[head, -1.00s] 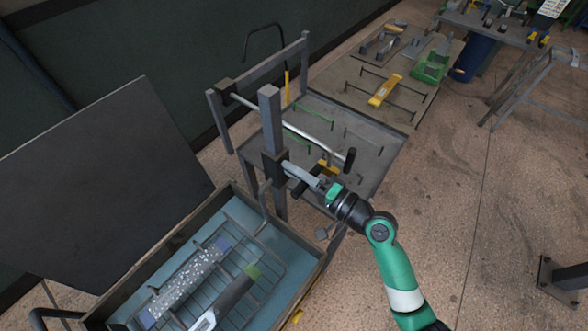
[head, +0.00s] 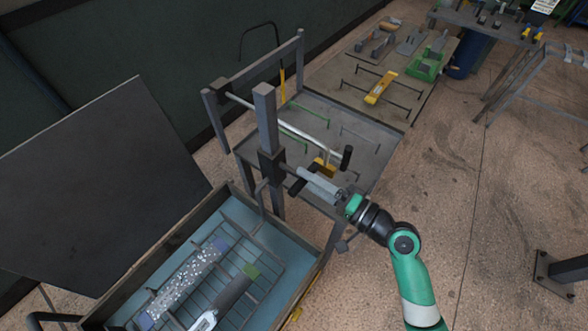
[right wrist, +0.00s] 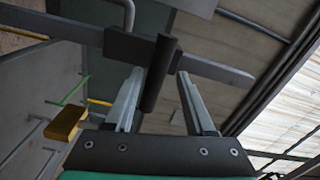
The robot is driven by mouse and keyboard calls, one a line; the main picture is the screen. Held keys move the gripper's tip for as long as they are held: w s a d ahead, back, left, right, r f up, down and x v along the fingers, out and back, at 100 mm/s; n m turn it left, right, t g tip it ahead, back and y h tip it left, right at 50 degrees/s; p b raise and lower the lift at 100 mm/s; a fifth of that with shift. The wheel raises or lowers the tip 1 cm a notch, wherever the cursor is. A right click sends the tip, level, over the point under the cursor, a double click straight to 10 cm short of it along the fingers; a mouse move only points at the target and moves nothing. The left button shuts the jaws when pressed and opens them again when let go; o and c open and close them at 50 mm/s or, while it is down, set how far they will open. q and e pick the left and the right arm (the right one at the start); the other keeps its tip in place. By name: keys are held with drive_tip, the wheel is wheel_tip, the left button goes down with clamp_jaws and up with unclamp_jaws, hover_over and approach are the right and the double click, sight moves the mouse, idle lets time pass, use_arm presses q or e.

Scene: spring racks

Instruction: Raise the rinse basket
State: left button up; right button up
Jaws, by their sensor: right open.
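The wire rinse basket (head: 262,282) sits low in the open tank (head: 301,247), in blue liquid, holding a speckled bar and a bar with a green end. A grey post (head: 265,120) with a dark block (head: 271,166) stands at the tank's far right corner. A silver lever (head: 290,130) with a black grip (head: 347,158) passes behind the post. My right gripper (head: 300,180) is open, right of the block. In the right wrist view, a dark round handle (right wrist: 159,75) shows between its fingers; I cannot tell whether it touches them. My left gripper is out of view.
The tank's dark lid (head: 100,185) is raised at left. A grey table (head: 370,145) stands behind the post, with a yellow block (head: 322,167). Farther back is a rack table with a yellow bar (head: 381,87) and a green holder (head: 427,68).

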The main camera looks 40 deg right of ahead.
drive_tip(key=v, duration=0.6)
drive_tip(key=shift+s, duration=0.15)
